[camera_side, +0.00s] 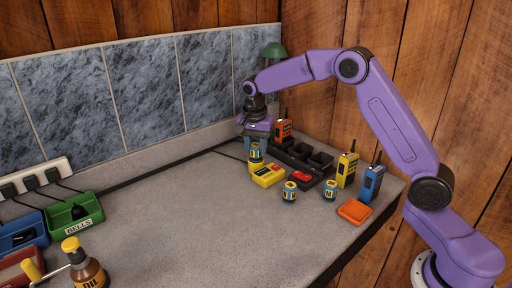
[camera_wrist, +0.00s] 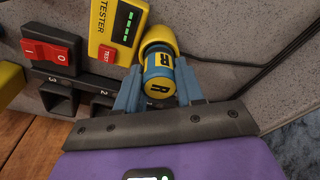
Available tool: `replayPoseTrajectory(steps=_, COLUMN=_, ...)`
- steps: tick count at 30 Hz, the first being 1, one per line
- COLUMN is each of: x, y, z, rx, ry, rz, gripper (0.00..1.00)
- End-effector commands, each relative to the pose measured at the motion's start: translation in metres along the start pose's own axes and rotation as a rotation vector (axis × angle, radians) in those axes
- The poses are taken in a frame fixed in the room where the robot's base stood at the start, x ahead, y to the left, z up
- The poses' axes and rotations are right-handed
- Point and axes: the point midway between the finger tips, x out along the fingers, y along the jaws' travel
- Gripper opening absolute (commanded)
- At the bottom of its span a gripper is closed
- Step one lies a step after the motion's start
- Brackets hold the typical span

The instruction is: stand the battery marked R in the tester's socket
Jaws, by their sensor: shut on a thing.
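In the side view my gripper (camera_side: 256,143) holds the battery (camera_side: 256,153) upright, right over the tester's yellow round socket (camera_side: 255,168). The socket (camera_wrist: 159,37) lies just beyond the battery in the wrist view. I cannot tell whether the battery's lower end is inside it. The yellow tester (camera_side: 268,176) has a red button and green lights (camera_wrist: 124,25).
Two other batteries (camera_side: 290,191) (camera_side: 329,190) stand in front of the black charger (camera_side: 308,160). Orange (camera_side: 283,130), yellow (camera_side: 347,170) and blue (camera_side: 371,184) radios stand nearby. An orange tray (camera_side: 355,211) is at the right edge. The bench middle is clear.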

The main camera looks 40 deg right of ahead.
Motion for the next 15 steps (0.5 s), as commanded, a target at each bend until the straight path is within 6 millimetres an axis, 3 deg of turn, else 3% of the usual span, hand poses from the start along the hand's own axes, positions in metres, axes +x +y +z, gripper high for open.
replayPoseTrajectory(steps=15, x=0.0086, y=-0.0001, z=0.0009, rx=0.000, ry=0.000, rz=0.000, gripper=0.05)
